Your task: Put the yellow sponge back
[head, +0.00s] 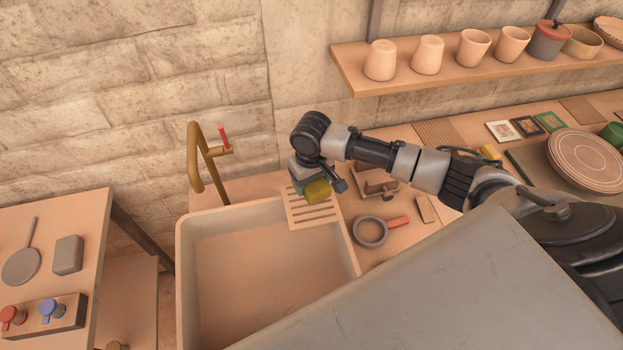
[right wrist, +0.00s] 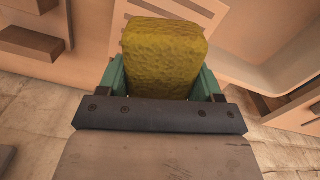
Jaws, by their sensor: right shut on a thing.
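The yellow sponge (head: 317,191) is in my right gripper (head: 306,187), at the back right corner of the sink. In the right wrist view the sponge (right wrist: 163,58) sits between the two green fingers (right wrist: 162,80), which are shut on its sides. In the head view the sponge shows over the slotted board (head: 313,213) at the sink's rim; I cannot tell whether it touches the board. My left gripper is not in view.
The empty sink (head: 187,290) lies left of the board, with a brass tap (head: 195,160) behind it. A grey ring-shaped pan (head: 370,232) with a red handle stands right of the board. A shelf (head: 400,82) with several cups hangs above.

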